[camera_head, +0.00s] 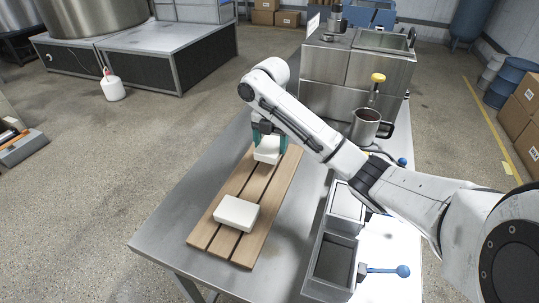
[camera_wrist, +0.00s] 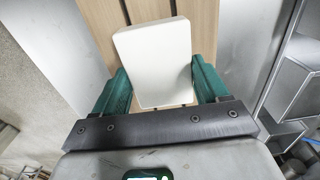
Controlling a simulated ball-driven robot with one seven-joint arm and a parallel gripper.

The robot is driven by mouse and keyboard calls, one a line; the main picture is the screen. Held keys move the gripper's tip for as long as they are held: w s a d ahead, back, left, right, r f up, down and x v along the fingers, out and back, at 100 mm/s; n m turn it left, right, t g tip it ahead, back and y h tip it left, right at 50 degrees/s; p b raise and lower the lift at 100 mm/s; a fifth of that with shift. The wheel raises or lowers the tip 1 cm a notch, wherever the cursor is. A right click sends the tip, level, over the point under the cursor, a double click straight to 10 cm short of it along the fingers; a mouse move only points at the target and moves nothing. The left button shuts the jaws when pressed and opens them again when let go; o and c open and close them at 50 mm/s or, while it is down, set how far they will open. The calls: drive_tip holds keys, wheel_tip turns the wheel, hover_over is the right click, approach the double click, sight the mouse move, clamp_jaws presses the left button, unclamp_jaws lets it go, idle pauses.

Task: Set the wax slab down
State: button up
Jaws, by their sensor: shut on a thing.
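A white wax slab (camera_head: 267,155) is held in my gripper (camera_head: 269,143), over the far part of the slatted wooden board (camera_head: 277,190). In the wrist view the slab (camera_wrist: 153,60) sits between the two green fingers of my gripper (camera_wrist: 157,85), with the wooden board (camera_wrist: 202,30) beneath it. I cannot tell whether the slab touches the board. A second white slab (camera_head: 237,213) lies flat on the near part of the board, apart from the held one.
The board lies on a metal table (camera_head: 185,210). To its right stand open metal bins (camera_head: 332,262) with a blue-knobbed handle (camera_head: 388,271). A metal mug (camera_head: 365,127) and a steel tank unit (camera_head: 350,75) stand further back. The table left of the board is clear.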

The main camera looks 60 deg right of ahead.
sight(270, 145)
drive_tip(key=shift+w+f+b, duration=0.25)
drive_tip(key=shift+f+b, duration=0.05)
drive_tip(key=shift+f, duration=0.2)
drive_tip(key=shift+s+f+p, duration=0.1)
drive_tip(key=shift+f+p, duration=0.25)
drive_tip(key=shift+p, duration=0.05)
drive_tip(key=shift+f, duration=0.85)
drive_tip(key=shift+f, duration=0.1)
drive_tip(key=shift+f, duration=0.1)
drive_tip(key=o, duration=1.2)
drive_tip(key=shift+c, duration=0.2)
wheel_tip(270, 145, up, 12)
drive_tip(key=p, duration=0.2)
drive_tip(key=shift+r+p, duration=0.2)
drive_tip(key=shift+p, duration=0.2)
